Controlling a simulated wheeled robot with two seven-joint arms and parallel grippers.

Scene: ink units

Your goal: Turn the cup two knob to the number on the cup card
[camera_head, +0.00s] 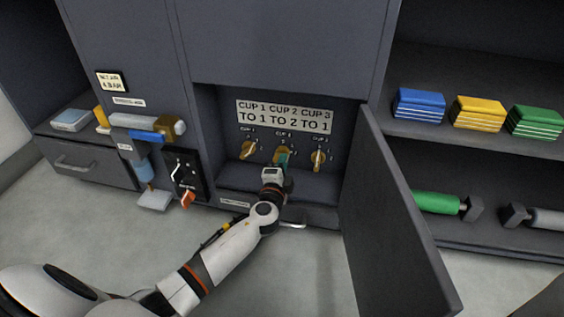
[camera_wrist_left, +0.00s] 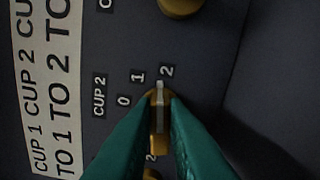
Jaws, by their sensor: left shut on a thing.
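The cup card (camera_head: 284,117) on the back wall of the open compartment reads CUP 1 TO 1, CUP 2 TO 2, CUP 3 TO 1. The card also shows sideways in the left wrist view (camera_wrist_left: 48,90). The yellow-brown cup two knob (camera_wrist_left: 159,140) is the middle of three. My left gripper (camera_head: 283,161) has its teal fingers shut on this knob, one on each side. The knob's pale pointer line points close to the 2 on its scale, where 0, 1 and 2 are readable. The fingers hide part of the knob. My right gripper is not in view.
The cup one knob (camera_head: 248,150) and cup three knob (camera_head: 318,159) stand close on either side. The compartment's open door (camera_head: 395,215) juts out to the right of my left arm. A black panel with an orange handle (camera_head: 187,199) is to the left.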

